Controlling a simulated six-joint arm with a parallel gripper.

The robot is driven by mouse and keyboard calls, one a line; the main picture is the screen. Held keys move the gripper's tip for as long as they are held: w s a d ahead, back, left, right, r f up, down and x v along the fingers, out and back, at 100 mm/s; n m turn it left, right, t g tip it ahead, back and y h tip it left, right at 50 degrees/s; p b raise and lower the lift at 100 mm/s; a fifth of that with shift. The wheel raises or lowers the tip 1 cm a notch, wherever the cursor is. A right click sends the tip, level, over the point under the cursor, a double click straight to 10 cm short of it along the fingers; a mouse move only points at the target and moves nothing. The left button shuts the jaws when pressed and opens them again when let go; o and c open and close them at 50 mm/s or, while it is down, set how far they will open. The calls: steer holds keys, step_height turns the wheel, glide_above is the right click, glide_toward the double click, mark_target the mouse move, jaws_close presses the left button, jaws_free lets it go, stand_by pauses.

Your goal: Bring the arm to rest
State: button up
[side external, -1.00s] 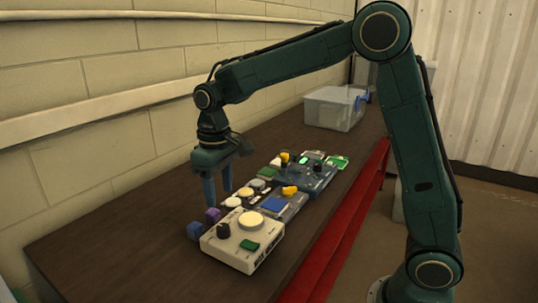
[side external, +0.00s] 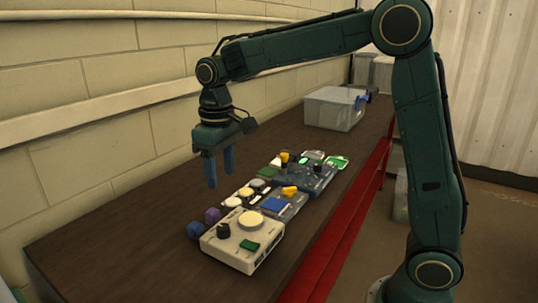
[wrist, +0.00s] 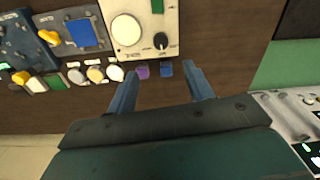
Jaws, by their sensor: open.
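My gripper (side external: 220,168) is open and empty. It points down above the dark wooden bench (side external: 100,230), behind the row of devices. In the wrist view my gripper (wrist: 163,88) shows its two blue fingers spread apart, with a purple block (wrist: 142,72) and a small blue block (wrist: 166,69) seen between them, beyond the tips. The purple block also shows in the side view (side external: 212,215), next to the blue block (side external: 195,230). My gripper is above and apart from both blocks.
A white control box (side external: 238,256) with a dial and a large round button stands at the near end. Blue panels (side external: 285,206) and small switches run behind it. A clear bin (side external: 335,110) stands farther back. A wall (side external: 80,140) lines the left.

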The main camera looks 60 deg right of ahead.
steer(key=s+d+t, duration=0.1)
steer(key=s+t, duration=0.1)
steer(key=s, duration=1)
steer(key=s+d+r+m+t, duration=0.1)
steer(key=s+d+t, duration=0.1)
steer(key=s, duration=1)
steer(key=shift+s+d+r+t, duration=0.2)
steer(key=shift+d+r+t, duration=0.1)
steer(key=shift+t, duration=0.4)
